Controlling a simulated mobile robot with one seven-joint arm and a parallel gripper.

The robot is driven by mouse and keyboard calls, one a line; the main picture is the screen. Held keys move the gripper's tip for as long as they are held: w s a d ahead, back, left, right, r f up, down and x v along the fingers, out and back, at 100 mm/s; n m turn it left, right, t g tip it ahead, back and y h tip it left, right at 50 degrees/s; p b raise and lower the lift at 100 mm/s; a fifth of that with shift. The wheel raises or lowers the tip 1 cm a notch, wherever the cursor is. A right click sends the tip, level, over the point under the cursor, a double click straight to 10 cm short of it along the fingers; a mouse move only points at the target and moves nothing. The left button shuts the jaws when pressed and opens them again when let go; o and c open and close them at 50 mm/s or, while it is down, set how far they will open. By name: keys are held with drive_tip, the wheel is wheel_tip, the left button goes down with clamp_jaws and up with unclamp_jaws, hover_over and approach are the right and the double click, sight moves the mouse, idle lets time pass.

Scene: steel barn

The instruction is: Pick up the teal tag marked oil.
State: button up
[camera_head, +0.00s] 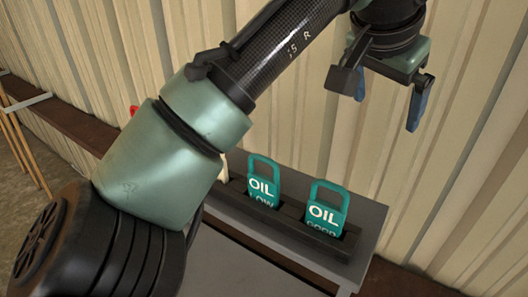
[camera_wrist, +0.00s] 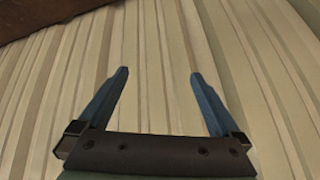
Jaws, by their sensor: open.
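Two teal tags stand upright in a dark slotted holder (camera_head: 290,232). The left tag (camera_head: 263,187) reads "OIL" with "LOW" below it. The right tag (camera_head: 326,212) reads "OIL" with a second word partly hidden by the holder, which looks like "GOOD". Each tag has a loop handle at the top. My gripper (camera_head: 387,104) is open and empty, above and to the right of both tags, near the wall. In the wrist view my gripper (camera_wrist: 160,85) shows its two blue fingers spread apart with only wall between them; no tag shows there.
The holder sits on a grey table (camera_head: 368,226) close against the corrugated cream wall (camera_head: 455,130). A brown ledge (camera_head: 60,118) runs along the wall at the left. A small red thing (camera_head: 133,110) shows behind my arm. The air between gripper and tags looks clear.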

drive_tip(key=s+a+n+g+y, duration=0.2)
drive_tip(key=a+g+y, duration=0.1)
drive_tip(key=a, duration=0.7)
drive_tip(key=n+g+y, duration=0.1)
drive_tip(key=n+g, duration=0.1)
hover_over(264, 177)
drive_tip(key=f, duration=0.3)
drive_tip(key=shift+w+d+f, duration=0.1)
drive_tip(key=shift+d+f, duration=0.05)
drive_tip(key=shift+d, duration=0.15)
drive_tip(key=shift+f, duration=0.75)
drive_tip(key=f+p, duration=0.1)
drive_tip(key=f, duration=0.1)
drive_tip(key=a+f+p, duration=0.1)
drive_tip(key=f, duration=0.1)
drive_tip(key=shift+d+f, duration=0.15)
drive_tip(key=shift+f, duration=0.35)
drive_tip(key=shift+c, duration=0.3)
drive_tip(key=c, duration=1.4)
